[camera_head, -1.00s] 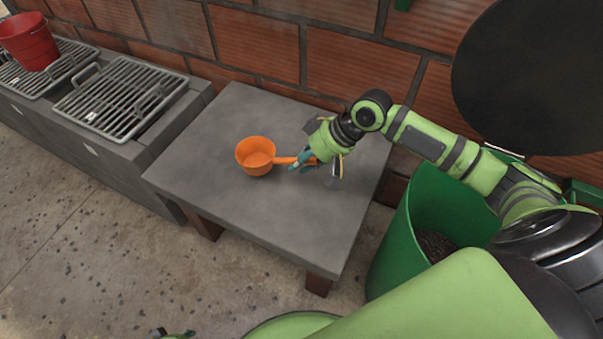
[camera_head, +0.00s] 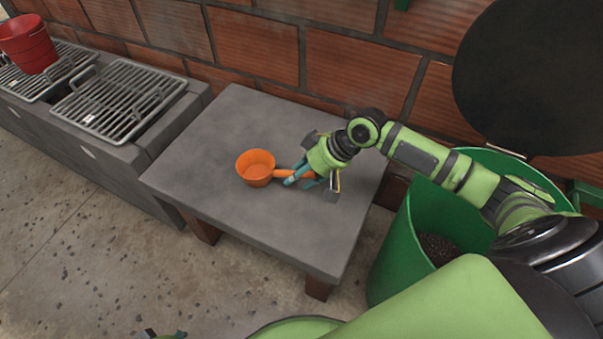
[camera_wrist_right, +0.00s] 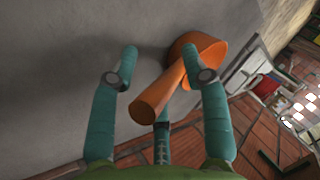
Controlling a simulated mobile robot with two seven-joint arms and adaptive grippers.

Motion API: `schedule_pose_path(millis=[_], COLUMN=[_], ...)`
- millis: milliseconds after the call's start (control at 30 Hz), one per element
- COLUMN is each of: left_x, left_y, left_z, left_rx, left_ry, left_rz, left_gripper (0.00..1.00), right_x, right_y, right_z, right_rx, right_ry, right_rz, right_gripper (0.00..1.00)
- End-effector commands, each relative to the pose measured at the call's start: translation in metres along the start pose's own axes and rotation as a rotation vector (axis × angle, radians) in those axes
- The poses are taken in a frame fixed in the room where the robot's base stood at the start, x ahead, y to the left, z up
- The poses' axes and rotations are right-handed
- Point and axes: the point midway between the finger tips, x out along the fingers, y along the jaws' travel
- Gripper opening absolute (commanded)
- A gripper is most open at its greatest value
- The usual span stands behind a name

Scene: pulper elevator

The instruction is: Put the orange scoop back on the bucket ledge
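The orange scoop (camera_head: 256,168) sits on the grey stone table, its cup opening up and its handle pointing right. My right gripper (camera_head: 301,178) is at the handle, over the table. In the right wrist view the scoop's handle (camera_wrist_right: 160,92) lies between the spread fingers of the right gripper (camera_wrist_right: 163,70). A gap shows between the left finger and the handle; the right finger is close to it, and contact is unclear. A red bucket (camera_head: 27,44) stands on a grate at upper left. Only a small tip of my left gripper (camera_head: 166,334) shows at the bottom edge.
The grey table (camera_head: 220,125) is otherwise bare. Metal grates (camera_head: 118,100) on a stone block stand left of it. A green bin (camera_head: 400,255) with dark contents stands at right, below a dark round disc (camera_head: 530,75). A brick wall runs behind.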

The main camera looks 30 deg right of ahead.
Motion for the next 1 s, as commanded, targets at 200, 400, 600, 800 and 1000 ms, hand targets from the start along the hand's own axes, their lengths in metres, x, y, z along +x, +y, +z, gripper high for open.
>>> schedule_pose_path(millis=[200, 400, 600, 800, 1000], left_x=[0.0, 0.016, 0.039, 0.055, 0.061], left_y=[0.0, 0.001, 0.003, 0.004, 0.004], left_z=[0.0, 0.007, 0.021, 0.032, 0.036], left_rx=[0.0, 0.002, 0.005, 0.007, 0.008], left_ry=[0.001, -0.016, -0.032, -0.042, -0.045], left_rz=[0.0, 0.002, 0.005, 0.006, 0.007], left_gripper=[0.46, 0.46, 0.46, 0.46, 0.46], right_x=[-0.003, -0.034, -0.078, -0.11, -0.121], right_y=[-0.001, -0.001, -0.001, 0.0, -0.001], right_z=[-0.001, -0.002, -0.001, -0.001, -0.001], right_rx=[-0.001, -0.001, 0.0, 0.0, 0.0], right_ry=[0.001, 0.0, -0.001, -0.002, -0.002], right_rz=[0.001, 0.004, 0.004, 0.002, -0.001], right_gripper=[0.46, 0.46, 0.46, 0.46, 0.46])
